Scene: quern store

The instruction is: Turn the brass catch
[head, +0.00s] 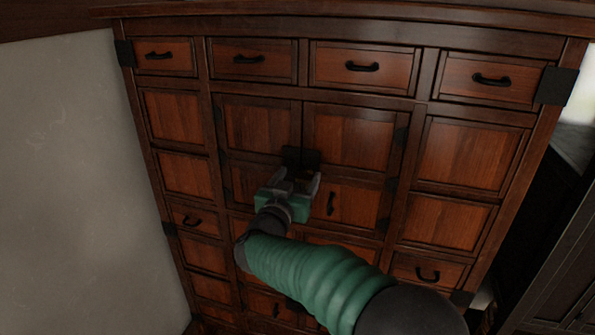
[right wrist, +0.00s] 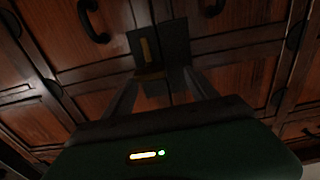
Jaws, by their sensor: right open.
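The brass catch (right wrist: 146,49) is a narrow yellowish bar on a dark metal plate (right wrist: 174,42) in the right wrist view. It looks upright in that picture. The plate (head: 301,156) shows in the head view where the two middle cabinet doors meet; the catch itself cannot be made out there. My right gripper (head: 297,174) is open and just in front of the plate. In the right wrist view its two fingers (right wrist: 163,78) reach toward the plate, with the catch ahead of them. Whether they touch it, I cannot tell. My left gripper is out of view.
The tall wooden cabinet (head: 352,135) fills the view, with several drawers and black pull handles (head: 362,66). A black door handle (head: 331,204) is right of my gripper. A pale wall (head: 85,180) stands left; dark furniture (head: 555,255) stands at the right.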

